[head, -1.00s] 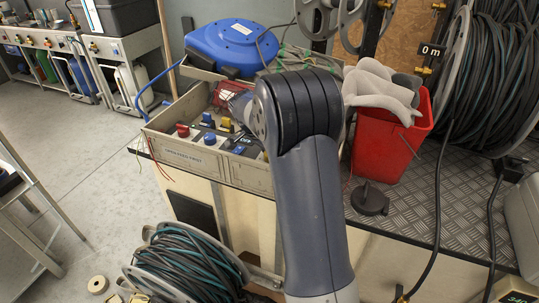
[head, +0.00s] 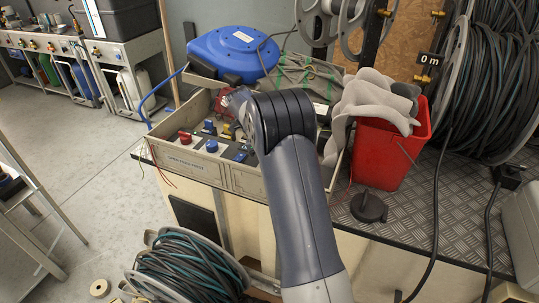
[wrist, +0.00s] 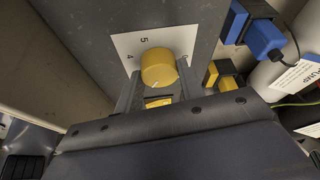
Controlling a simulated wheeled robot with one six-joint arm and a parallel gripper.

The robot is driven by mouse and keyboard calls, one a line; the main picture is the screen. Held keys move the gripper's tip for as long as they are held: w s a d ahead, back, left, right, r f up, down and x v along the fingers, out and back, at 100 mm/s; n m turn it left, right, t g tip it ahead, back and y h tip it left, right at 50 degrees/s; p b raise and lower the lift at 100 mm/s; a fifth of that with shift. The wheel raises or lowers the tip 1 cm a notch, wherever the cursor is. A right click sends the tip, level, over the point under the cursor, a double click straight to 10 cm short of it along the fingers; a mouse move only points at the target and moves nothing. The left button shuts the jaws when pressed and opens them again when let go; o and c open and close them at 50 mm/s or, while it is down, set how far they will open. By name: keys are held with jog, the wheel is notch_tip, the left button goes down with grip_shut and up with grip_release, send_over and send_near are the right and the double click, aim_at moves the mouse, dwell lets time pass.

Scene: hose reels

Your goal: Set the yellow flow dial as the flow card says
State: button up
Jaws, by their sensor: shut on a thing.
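The yellow flow dial (wrist: 159,66) shows in the wrist view, in front of a white scale plate (wrist: 128,43) on a grey panel. A 5 and a 4 are readable on the plate; a further mark at right is partly hidden. A pale line shows on the dial's lower edge. My gripper (wrist: 158,80) is shut on the dial, one finger on each side. In the head view my wrist hides the gripper and I cannot make out the dial. I cannot tell which card is the flow card.
The grey tray (head: 250,181) holds a red knob (head: 185,137) and a blue knob (head: 211,146). A blue reel (head: 232,52) stands behind. A red bucket (head: 385,152) with grey cloth is at right. Blue and yellow blocks and white labels sit beside the panel in the wrist view.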

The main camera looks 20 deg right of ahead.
jog(key=m+g+y+p, duration=0.1)
jog(key=m+p, duration=0.1)
jog(key=m, duration=0.3)
jog(key=shift+w, duration=0.1)
jog(key=shift+y, duration=0.3)
dwell(0.4)
jog(key=o, duration=1)
jog(key=p+v, duration=0.2)
jog(key=v, duration=0.8)
jog(key=shift+w+r, duration=0.25)
jog(key=shift+r, duration=0.05)
jog(key=b+x, duration=0.1)
jog(key=x, duration=0.9)
jog(key=shift+s+f+b, duration=0.25)
jog(key=shift+f+b, duration=0.1)
